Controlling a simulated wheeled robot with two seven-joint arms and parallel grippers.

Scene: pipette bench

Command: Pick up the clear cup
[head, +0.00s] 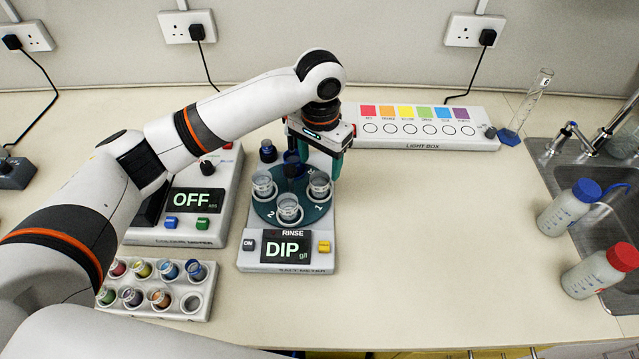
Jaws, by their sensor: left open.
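Three clear cups with white rims sit on the dark green round plate (262,207) of the salt meter (265,262). One clear cup is at the left (263,185), one at the front (289,208) and one at the right (320,185). The pictures do not show which is meant. My left gripper (320,160) points down at the back right of the plate, just behind the right cup. Its green fingers are open, and I see nothing held. The arm hides part of the area behind. My right gripper is not in view.
A cup rack (170,311) with several coloured cups and one empty hole stands front left. The colour meter (176,238) is behind it. A light box (425,128) is at the back. The centre-right bench is clear.

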